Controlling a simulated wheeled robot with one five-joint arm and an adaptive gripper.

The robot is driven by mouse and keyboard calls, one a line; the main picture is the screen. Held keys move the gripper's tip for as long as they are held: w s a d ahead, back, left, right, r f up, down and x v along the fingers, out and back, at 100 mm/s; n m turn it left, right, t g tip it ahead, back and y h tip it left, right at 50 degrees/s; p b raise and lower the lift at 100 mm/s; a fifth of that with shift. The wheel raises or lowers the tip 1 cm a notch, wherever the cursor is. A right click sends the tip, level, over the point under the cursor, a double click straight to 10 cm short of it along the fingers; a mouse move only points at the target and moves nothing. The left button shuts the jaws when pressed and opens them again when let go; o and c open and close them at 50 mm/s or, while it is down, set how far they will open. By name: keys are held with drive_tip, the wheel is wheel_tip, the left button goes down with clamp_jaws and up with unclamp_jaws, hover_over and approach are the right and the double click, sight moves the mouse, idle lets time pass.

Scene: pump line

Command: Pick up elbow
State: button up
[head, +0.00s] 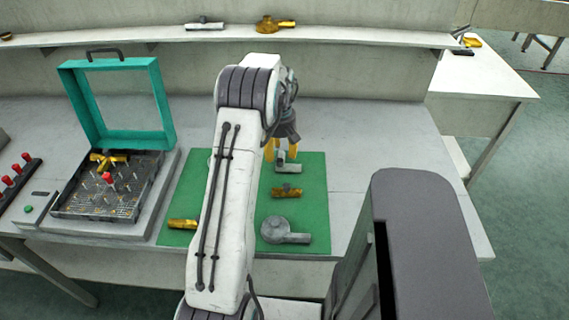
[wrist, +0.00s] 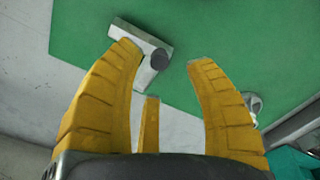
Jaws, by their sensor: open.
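My gripper (head: 281,151) is open and empty above the far part of the green mat (head: 312,215). A light grey fitting (head: 287,163) lies on the mat just under my fingers. In the wrist view this fitting (wrist: 148,38) has a bent or branched body with a dark round end facing up, between and beyond the yellow fingertips (wrist: 165,57). I cannot tell for sure that it is the elbow. A third yellow finger shows between the two outer ones. My arm hides part of the mat, and a pale round edge shows beside it.
The mat also holds a brass fitting (head: 287,192), a grey round part with a stub (head: 284,231) and a yellow piece (head: 182,224). A teal-framed box (head: 160,105) with an open lid stands left. A shelf (head: 340,36) with fittings runs behind. The bench right of the mat is clear.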

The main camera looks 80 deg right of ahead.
sight(280, 160)
drive_tip(key=shift+d+f, duration=0.1)
drive_tip(key=shift+f, duration=1.85)
drive_tip(key=shift+o, duration=0.3)
clamp_jaws()
